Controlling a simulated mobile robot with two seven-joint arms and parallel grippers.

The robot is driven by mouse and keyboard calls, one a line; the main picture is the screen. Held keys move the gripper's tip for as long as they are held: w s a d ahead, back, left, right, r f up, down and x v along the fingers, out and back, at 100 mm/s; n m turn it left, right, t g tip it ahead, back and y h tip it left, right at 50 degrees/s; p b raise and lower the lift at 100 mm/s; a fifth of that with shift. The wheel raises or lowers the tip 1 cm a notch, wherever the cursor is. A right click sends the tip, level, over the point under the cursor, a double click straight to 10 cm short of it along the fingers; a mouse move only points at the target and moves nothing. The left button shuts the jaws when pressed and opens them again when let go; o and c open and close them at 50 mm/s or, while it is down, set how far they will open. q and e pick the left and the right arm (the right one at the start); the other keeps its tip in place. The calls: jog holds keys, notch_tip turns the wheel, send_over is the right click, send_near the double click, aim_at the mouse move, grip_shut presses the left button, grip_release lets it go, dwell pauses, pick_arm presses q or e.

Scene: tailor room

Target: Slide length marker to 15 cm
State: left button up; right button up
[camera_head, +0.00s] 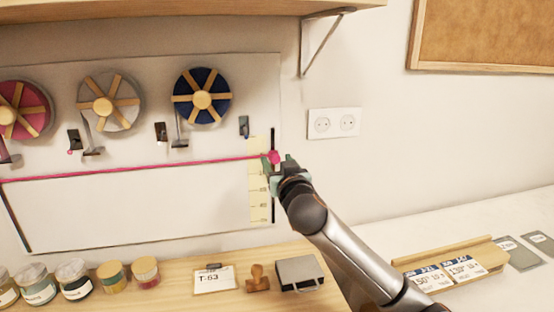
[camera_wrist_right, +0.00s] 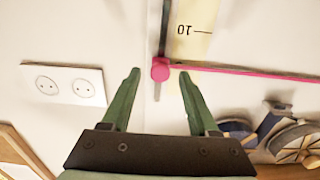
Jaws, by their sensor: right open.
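The pink length marker (camera_head: 274,157) is a small knob near the top of a dark vertical rail on the wall panel's right edge. It also shows in the wrist view (camera_wrist_right: 160,69). A pink ribbon stretches left from it. The pale yellow scale (camera_head: 260,196) stands beside the rail; in the wrist view the scale (camera_wrist_right: 194,42) shows an upside-down "10". My right gripper (camera_head: 277,162) is open at the marker. In the wrist view its green fingertips (camera_wrist_right: 160,75) lie on either side of the knob; contact is not clear. My left gripper is out of view.
Several ribbon spools (camera_head: 202,97) hang on the panel at left. A wall socket (camera_head: 333,123) is right of the rail. A stamp (camera_head: 257,278), a grey box (camera_head: 299,272), a "T-53" card (camera_head: 214,279) and several jars stand on the table below. The wall between socket and table is bare.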

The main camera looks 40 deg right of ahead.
jog(key=shift+w+d, duration=0.25)
jog(key=shift+w, duration=0.2)
grip_shut()
dwell(0.3)
jog(key=shift+f, duration=0.1)
dwell(0.8)
